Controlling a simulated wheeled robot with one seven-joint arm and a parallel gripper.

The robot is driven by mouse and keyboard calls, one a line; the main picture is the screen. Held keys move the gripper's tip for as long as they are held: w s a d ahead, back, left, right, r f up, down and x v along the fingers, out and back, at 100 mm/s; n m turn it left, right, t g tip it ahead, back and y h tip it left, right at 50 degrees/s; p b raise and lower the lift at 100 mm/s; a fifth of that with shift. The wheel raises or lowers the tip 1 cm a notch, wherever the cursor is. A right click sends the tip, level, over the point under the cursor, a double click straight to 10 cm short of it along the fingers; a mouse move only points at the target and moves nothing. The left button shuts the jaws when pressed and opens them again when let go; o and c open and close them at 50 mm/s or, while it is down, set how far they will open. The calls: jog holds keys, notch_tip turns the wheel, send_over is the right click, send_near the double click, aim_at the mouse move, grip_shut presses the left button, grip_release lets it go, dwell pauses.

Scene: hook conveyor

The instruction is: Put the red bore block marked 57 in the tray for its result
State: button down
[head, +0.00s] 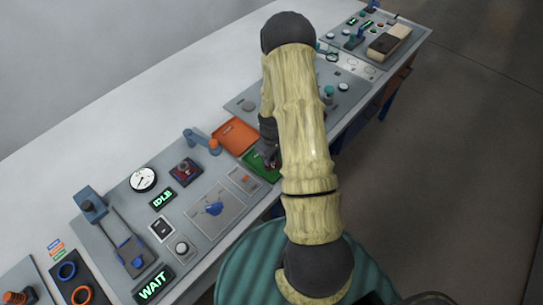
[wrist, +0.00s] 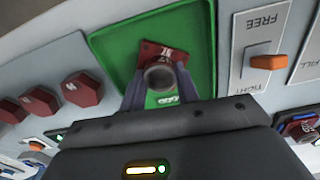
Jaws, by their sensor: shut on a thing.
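The red bore block (wrist: 152,50) shows in the wrist view with a dark round bore facing the camera and a pale marking too small to read surely. My gripper (wrist: 160,82) is shut on it, one finger on each side. The block is over the green tray (wrist: 112,35), inside its outline; I cannot tell whether it touches the floor. In the head view the green tray (head: 261,168) lies right of the panel, and my gripper (head: 268,152) is above it, partly hidden by my arm. The orange tray (head: 235,134) is just behind, seemingly empty.
A panel holds a dial gauge (head: 143,179), a red part in a fixture (head: 185,171), an IDLE display (head: 162,198) and a WAIT display (head: 153,286). A blue lever (head: 201,141) stands close to the trays. A FREE/TIGHT switch (wrist: 268,62) is right of the green tray.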

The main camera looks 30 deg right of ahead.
jog(key=shift+f, duration=0.1)
jog(key=c, duration=0.9)
grip_release()
jog(key=shift+c, duration=0.2)
jog(key=shift+o, duration=0.4)
jog(key=o, duration=0.3)
notch_tip(320, 180, up, 7)
jog(key=p, duration=0.5)
